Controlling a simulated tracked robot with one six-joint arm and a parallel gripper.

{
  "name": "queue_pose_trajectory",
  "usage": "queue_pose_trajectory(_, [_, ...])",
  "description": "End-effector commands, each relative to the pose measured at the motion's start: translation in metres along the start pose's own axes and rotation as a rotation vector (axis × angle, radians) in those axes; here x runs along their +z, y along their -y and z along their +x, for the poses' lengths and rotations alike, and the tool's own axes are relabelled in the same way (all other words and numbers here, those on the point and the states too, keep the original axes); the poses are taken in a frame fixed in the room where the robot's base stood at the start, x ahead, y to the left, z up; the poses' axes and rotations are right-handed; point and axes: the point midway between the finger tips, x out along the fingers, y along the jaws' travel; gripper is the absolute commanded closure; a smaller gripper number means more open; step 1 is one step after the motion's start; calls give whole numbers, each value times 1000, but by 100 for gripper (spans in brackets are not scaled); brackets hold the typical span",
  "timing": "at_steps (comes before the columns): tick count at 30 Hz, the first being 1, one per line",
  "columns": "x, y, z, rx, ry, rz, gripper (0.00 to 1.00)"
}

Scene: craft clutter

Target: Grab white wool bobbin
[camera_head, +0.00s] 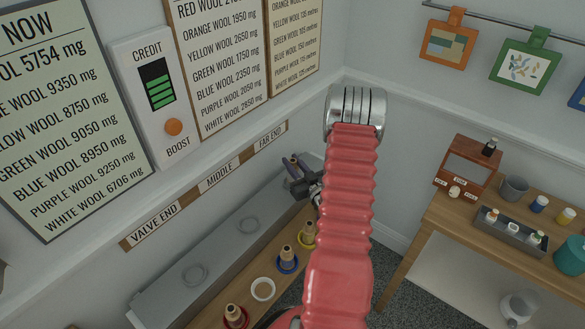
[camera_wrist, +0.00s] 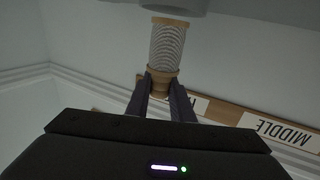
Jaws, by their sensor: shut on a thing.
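The white wool bobbin (camera_wrist: 166,48) shows in the wrist view, with pale wound thread between wooden ends. My gripper (camera_wrist: 162,84) is shut on its near wooden end, one dark finger on each side. In the head view my gripper (camera_head: 304,184) is over the far part of the grey bench, partly hidden by my red arm. The held bobbin cannot be made out clearly there. An empty white ring (camera_head: 263,289) lies on the wooden shelf.
Yellow (camera_head: 309,232), blue (camera_head: 287,257) and red (camera_head: 235,314) bobbins stand on the shelf beside the grey bench (camera_head: 215,252). A wooden table (camera_head: 455,222) with pots and a tray stands at right. A grey rounded thing (camera_wrist: 174,5) is close to the bobbin's far end.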

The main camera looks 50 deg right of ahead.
Motion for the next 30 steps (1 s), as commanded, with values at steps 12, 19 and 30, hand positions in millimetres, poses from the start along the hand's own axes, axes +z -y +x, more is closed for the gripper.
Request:
queue_pose_trajectory(12, [-59, 0, 0, -1, -2, -3, 100])
queue_pose_trajectory(19, [-74, 0, 0, -1, 0, -1, 100])
queue_pose_trajectory(30, [-76, 0, 0, -1, 0, -1, 100])
